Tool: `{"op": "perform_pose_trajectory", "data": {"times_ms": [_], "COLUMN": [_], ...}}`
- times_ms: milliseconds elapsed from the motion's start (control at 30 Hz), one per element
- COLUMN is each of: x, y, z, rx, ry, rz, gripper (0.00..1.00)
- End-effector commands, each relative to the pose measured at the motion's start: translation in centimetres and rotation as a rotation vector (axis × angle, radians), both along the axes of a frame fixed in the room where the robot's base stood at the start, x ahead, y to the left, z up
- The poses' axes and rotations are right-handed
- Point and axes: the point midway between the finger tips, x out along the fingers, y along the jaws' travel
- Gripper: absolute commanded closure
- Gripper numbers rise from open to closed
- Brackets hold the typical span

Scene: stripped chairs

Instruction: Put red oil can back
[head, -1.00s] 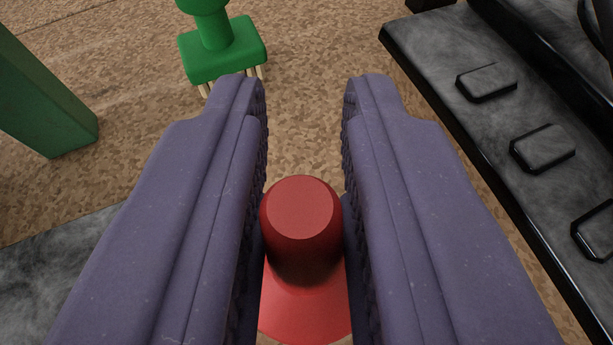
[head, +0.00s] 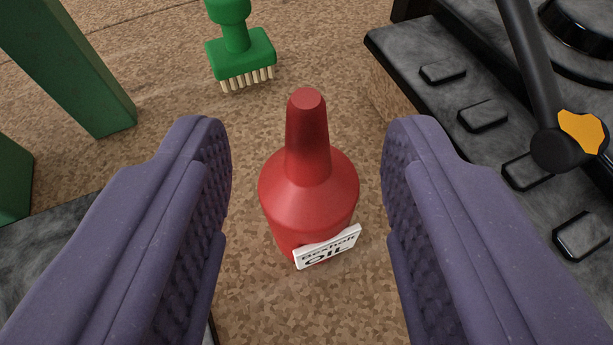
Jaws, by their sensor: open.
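The red oil can (head: 308,190) stands upright on the brown speckled surface, in the middle of the view. It has a tapering neck and a white label with black lettering, partly readable as "OIL", on its near side. My gripper (head: 308,150) is open, with one purple finger to the left of the can and one to the right. There is a clear gap between each finger and the can, and neither touches it. The lower side of the can is partly hidden behind the label.
A green brush (head: 240,55) with pale bristles stands behind the can to the left. Green posts (head: 80,65) rise at the far left. A dark grey panel (head: 455,100) with raised keys and a black lever (head: 530,70) lies to the right. Brown surface between is clear.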

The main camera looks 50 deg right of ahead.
Motion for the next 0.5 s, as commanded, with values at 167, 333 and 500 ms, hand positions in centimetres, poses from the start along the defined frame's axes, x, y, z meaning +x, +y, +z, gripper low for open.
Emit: {"op": "perform_pose_trajectory", "data": {"times_ms": [167, 333, 500], "x": [-2.2, -2.8, -3.3], "y": [3.0, 4.0, 4.5], "z": [2.3, 2.8, 2.8], "rx": [0.001, 0.000, 0.000], "ry": [0.007, 0.005, 0.002], "rz": [0.000, -0.001, 0.000], "gripper": [0.52, 0.52, 0.52]}}
